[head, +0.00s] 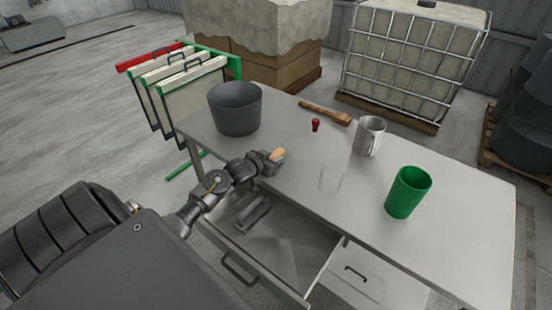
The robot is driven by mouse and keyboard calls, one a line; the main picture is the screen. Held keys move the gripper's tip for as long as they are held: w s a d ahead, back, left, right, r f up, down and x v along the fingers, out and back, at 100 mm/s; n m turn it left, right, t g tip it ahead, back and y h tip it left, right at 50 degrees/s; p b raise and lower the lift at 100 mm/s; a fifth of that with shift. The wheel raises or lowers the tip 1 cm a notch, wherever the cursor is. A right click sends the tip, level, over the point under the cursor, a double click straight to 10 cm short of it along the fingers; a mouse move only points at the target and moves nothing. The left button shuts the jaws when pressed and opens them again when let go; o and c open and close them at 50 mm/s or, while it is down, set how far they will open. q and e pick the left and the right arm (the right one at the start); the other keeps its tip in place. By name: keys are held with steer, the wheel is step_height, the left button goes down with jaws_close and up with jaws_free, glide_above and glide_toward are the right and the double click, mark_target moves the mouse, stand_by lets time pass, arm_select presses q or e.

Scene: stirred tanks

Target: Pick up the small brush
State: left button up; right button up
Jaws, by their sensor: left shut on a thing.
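My left gripper (268,163) is at the near left edge of the table, just above the open drawer. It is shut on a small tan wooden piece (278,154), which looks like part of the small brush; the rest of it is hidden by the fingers. A longer wooden brush (325,112) lies at the far side of the table, apart from the gripper. My right gripper is not in view.
On the table (460,195) stand a dark grey bucket (235,112), a metal mug (369,138), a green cup (408,193), a clear glass (331,179) and a small red item (315,125). The open drawer (300,245) juts out below, with a dark object (252,213) inside.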

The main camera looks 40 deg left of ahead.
mark_target(274, 157)
arm_select(q)
steer(key=shift+r, duration=0.1)
steer(key=shift+r, duration=0.25)
step_height(274, 157, up, 3)
steer(key=shift+f+b, duration=0.2)
steer(key=shift+b, duration=0.4)
steer(key=s+d+r, duration=0.8)
steer(key=s+r, duration=0.1)
steer(key=s, duration=0.2)
steer(key=shift+s+r+p, duration=0.2)
steer(key=shift+r+p, duration=0.15)
steer(key=shift+r, duration=0.05)
steer(key=w+d+r, duration=0.3)
steer(key=d+r, duration=0.4)
steer(key=r, duration=0.1)
steer(key=w+d+r, duration=0.3)
steer(key=d+r, duration=0.5)
steer(key=shift+w+d+r, duration=0.2)
steer(key=shift+w+d, duration=0.1)
steer(key=shift+w, duration=0.05)
